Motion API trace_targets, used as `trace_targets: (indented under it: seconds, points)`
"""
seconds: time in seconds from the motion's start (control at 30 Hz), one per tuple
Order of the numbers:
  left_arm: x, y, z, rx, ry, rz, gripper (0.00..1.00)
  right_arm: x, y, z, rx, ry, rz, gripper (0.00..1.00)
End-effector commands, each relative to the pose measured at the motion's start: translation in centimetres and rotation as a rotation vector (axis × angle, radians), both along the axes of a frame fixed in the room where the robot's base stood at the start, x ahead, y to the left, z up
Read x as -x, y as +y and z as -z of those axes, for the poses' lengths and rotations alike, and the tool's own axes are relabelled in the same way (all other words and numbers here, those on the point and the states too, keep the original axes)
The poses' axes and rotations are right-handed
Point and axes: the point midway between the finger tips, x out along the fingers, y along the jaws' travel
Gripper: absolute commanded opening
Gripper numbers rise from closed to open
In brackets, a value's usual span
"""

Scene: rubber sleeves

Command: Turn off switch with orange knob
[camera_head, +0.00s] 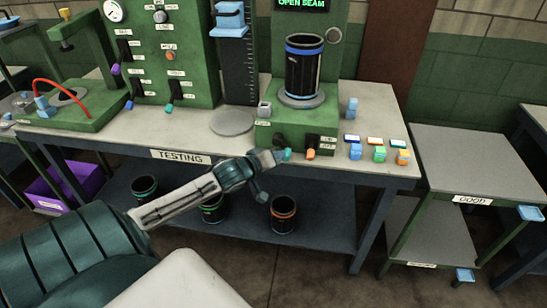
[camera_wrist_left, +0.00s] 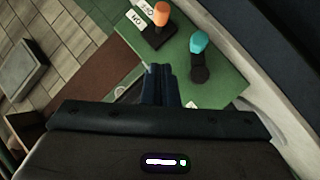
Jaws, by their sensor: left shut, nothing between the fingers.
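The switch with the orange knob (camera_head: 310,153) is on the front of the green test stand at the table's front edge. In the left wrist view its orange knob (camera_wrist_left: 161,14) stands up on a dark lever beside small white ON and OFF labels. A second switch with a teal knob (camera_head: 285,154) is just left of it; this knob also shows in the left wrist view (camera_wrist_left: 199,42). My left gripper (camera_head: 272,157) is shut and empty, close to the teal knob and left of the orange one. Its fingertips (camera_wrist_left: 157,70) point toward the switches. My right gripper is out of view.
A black cylinder with a blue band (camera_head: 304,68) stands on the test stand under an "OPEN SEAM" display (camera_head: 302,3). Colored blocks (camera_head: 379,153) stand to the right. Banded cylinders (camera_head: 283,214) stand on the lower shelf. A grey "GOOD" table (camera_head: 470,160) is at the right.

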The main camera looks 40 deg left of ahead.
Motion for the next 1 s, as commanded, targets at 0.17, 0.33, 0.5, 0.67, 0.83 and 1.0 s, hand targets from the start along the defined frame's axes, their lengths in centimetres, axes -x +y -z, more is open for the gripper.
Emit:
trace_targets:
  seconds: [0.17,0.33,0.5,0.67,0.83,1.0]
  points:
    - [1.3,0.0,-0.3,-0.001,0.0,0.002,0.0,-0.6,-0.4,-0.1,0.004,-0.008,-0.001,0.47]
    - [1.6,-0.1,-0.4,0.001,0.0,0.001,0.0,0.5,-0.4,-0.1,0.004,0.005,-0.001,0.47]
    - [1.5,-0.1,-0.4,0.001,0.0,0.001,0.0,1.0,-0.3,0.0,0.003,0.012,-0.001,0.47]
    - [1.5,-0.1,-0.4,0.001,0.0,0.001,0.0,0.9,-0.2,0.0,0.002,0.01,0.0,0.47]
    - [1.5,-0.1,-0.4,0.001,0.0,0.001,0.0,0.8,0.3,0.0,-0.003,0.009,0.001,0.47]
    - [1.6,1.4,2.6,-0.035,0.035,-0.024,0.0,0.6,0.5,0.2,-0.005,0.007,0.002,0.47]
